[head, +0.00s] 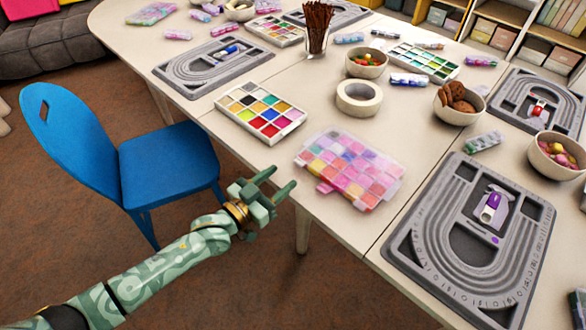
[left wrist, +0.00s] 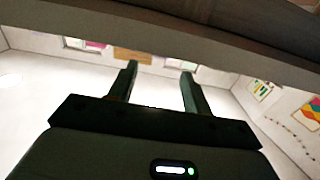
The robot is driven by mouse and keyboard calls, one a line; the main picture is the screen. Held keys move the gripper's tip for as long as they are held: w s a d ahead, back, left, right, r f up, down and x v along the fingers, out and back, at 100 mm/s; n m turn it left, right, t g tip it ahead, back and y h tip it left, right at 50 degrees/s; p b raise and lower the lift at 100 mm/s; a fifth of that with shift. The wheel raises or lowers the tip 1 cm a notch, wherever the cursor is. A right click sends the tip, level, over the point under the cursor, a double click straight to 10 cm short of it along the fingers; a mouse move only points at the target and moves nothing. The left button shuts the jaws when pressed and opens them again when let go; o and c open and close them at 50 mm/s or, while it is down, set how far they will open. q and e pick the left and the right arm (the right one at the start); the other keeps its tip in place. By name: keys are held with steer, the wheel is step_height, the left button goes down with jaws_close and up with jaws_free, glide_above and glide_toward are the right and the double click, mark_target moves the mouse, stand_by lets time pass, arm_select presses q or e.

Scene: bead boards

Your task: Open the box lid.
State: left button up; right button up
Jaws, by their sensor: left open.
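A clear plastic box (head: 350,168) full of pink, orange and purple beads in small compartments lies near the table's front edge in the head view. Its lid looks shut, and a pink latch tab shows on its near left side. My left gripper (head: 281,178) is open and empty, just left of the box at the table edge, with its fingers pointing toward the box but apart from it. In the left wrist view its two fingers (left wrist: 158,70) are spread with nothing between them, and the box does not show there. My right gripper is not in view.
Left of the box is a colourful bead tray (head: 261,111); behind it is a roll of tape (head: 359,98). A grey bead board (head: 410,240) lies to the right. A blue chair (head: 165,160) stands near my left arm. A wide band (left wrist: 230,40) crosses above the fingers in the wrist view.

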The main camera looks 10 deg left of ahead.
mark_target(297, 164)
arm_select(q)
steer(key=b+x, duration=0.1)
steer(key=x, duration=0.3)
steer(key=shift+w+d+f, duration=0.1)
steer(key=shift+w+d, duration=0.05)
steer(key=shift+w, duration=0.1)
steer(key=shift+w+d, duration=0.3)
steer(key=shift+w, duration=0.1)
